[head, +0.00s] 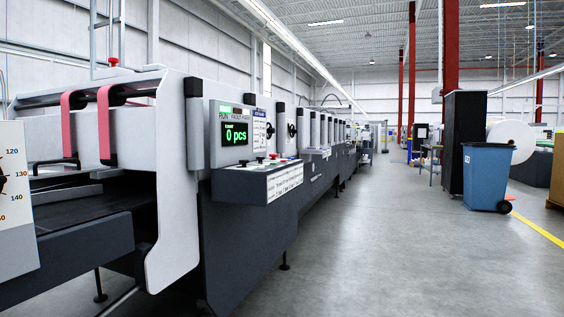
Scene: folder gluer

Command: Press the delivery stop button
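The folder gluer machine (227,230) runs along the left side and away from me. A dark control box (240,187) juts from its side, with a few small buttons on top, among them a red one (273,156) and one with a dark or reddish cap (260,159). Another red button (113,61) stands on top of the machine's near end, at upper left. The labels are too small to read, so I cannot tell which is the delivery stop button. Neither of my grippers is in view.
A screen (235,134) reading "0 pcs" is above the control box. Pink-red belts (104,125) hang at the near end. A dial panel (15,200) is at the left edge. A blue wheeled bin (487,173) and black cabinet (463,140) stand right. The grey aisle floor (380,240) is clear.

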